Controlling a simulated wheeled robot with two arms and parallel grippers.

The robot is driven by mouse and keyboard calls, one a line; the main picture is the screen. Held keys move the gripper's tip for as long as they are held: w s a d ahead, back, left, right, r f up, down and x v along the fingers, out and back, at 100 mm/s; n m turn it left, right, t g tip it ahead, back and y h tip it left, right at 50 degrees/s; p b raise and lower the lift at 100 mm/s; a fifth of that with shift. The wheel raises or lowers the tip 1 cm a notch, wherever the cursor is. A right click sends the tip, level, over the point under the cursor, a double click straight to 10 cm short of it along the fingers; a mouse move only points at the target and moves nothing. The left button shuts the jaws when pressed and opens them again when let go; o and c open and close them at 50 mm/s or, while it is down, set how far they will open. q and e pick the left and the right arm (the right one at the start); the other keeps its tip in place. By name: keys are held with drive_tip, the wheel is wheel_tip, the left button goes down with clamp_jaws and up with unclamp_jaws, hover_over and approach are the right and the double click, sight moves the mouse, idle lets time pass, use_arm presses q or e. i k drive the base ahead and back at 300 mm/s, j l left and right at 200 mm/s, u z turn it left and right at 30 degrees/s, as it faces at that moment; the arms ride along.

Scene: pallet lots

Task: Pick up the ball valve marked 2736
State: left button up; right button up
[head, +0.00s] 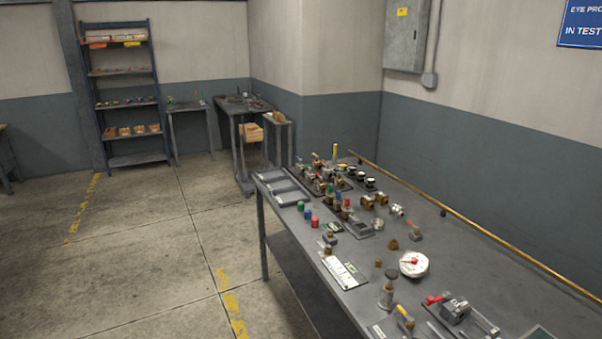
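A long grey workbench (490,262) runs from the lower right toward the back and holds many small fittings. Several pieces on it look like valves. A steel piece with a red handle (455,309) lies near the front right. A piece with a yellow handle (404,316) is at the front edge. No marking 2736 can be read, so I cannot tell which is the named ball valve. Neither gripper is in view.
A round white gauge (413,264) and a white card (344,272) lie on the bench. A brass-coloured pipe (480,231) runs along its wall side. A blue shelf rack (126,99) and smaller tables (240,105) stand at the back. The concrete floor at left is clear.

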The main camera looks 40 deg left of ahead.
sight(310, 176)
drive_tip(key=u, duration=1.1)
drive_tip(key=i+j, duration=0.25)
drive_tip(key=i, duration=0.25)
drive_tip(key=i+j, duration=0.3)
drive_tip(key=i, duration=0.15)
drive_tip(key=i+j+z, duration=0.1)
drive_tip(key=i+j, duration=0.15)
drive_tip(key=i, duration=0.25)
drive_tip(key=i+j, duration=0.3)
drive_tip(key=i, duration=0.15)
